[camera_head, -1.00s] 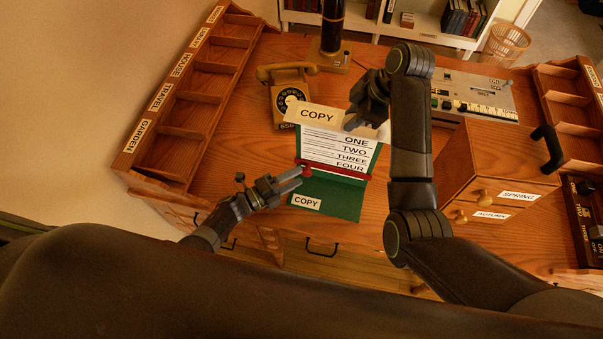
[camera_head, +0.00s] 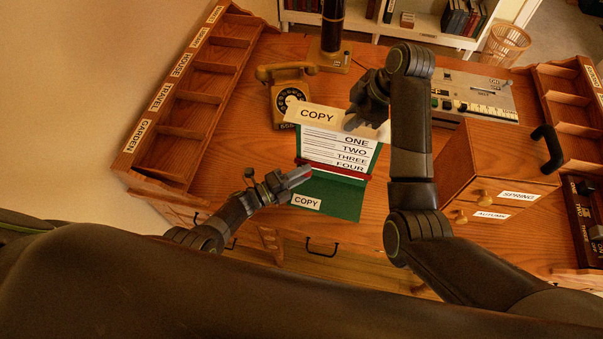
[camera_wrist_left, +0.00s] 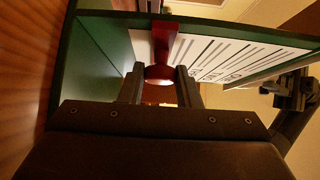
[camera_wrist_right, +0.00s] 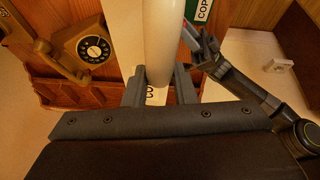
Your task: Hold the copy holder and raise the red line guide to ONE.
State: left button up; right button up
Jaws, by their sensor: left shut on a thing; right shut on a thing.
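The green copy holder (camera_head: 338,205) stands on the desk with a white sheet (camera_head: 338,146) listing ONE, TWO, THREE and FOUR from top to bottom. The red line guide (camera_head: 342,173) lies across it just below FOUR. My left gripper (camera_head: 308,172) is at the guide's left end, shut on its red knob (camera_wrist_left: 160,72), which sits between the fingers in the left wrist view. My right gripper (camera_head: 352,124) is shut on the holder's cream top bar (camera_head: 317,115). That bar lies between its fingers in the right wrist view (camera_wrist_right: 162,45).
A yellow telephone (camera_head: 290,94) stands close behind the holder's left side. A dark cylinder on a base (camera_head: 332,55) is at the back. A wooden drawer box (camera_head: 500,165) and a keyed machine (camera_head: 475,98) are right.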

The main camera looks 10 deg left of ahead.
pick_arm(q)
jog(key=shift+r, duration=0.1)
grip_shut()
notch_tip(320, 180, up, 12)
dwell(0.6)
jog(key=o, duration=1.1)
grip_release()
jog(key=v, duration=1.2)
jog(key=shift+s, duration=0.1)
